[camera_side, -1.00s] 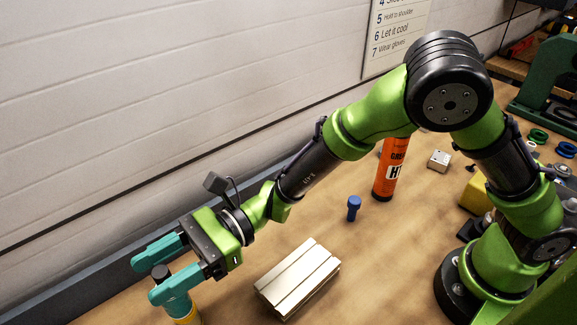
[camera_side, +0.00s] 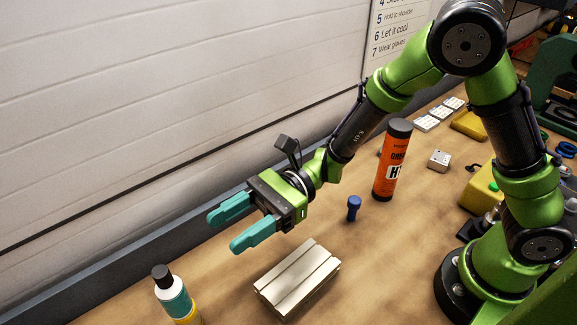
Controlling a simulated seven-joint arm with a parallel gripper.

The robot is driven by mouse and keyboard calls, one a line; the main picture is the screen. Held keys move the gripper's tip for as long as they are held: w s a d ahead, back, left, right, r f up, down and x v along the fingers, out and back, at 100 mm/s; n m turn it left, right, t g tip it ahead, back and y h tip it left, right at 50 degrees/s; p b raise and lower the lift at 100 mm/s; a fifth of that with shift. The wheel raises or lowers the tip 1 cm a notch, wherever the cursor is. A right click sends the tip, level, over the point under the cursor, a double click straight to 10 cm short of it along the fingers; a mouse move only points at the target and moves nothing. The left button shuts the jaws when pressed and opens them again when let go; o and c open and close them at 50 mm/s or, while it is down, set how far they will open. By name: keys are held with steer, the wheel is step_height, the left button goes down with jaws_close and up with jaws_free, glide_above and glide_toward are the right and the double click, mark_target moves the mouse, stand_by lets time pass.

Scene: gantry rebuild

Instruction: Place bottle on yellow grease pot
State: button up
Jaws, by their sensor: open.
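The bottle (camera_side: 168,287) is white with a black cap and a teal band, near the lower left edge of the side view. Directly below its teal band is a yellow part (camera_side: 184,311), cut off by the bottom of the picture. I cannot tell whether this is the grease pot under the bottle or the bottle's own lower part. My gripper (camera_side: 228,232) is open and empty, with teal fingers apart. It is above and to the right of the bottle in the picture and does not touch it.
A dark rail and white wall run along the left. Table between bottle and block is clear.

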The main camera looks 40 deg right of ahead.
steer(key=s+d+r+n+g+h, duration=0.2)
steer(key=s+d+r+n+h, duration=0.3)
steer(key=s+d+n, duration=0.3)
steer(key=d+r+n+t+h, duration=0.3)
steer(key=d+t+h, duration=0.6)
steer(key=d, duration=1.1)
steer(key=n+h, duration=0.1)
steer(key=n, duration=0.1)
steer(key=shift+w+d+r+n+t+h, duration=0.15)
steer(key=shift+w+d+n+t+h, duration=0.15)
steer(key=shift+h, duration=0.1)
steer(key=shift+o, duration=0.3)
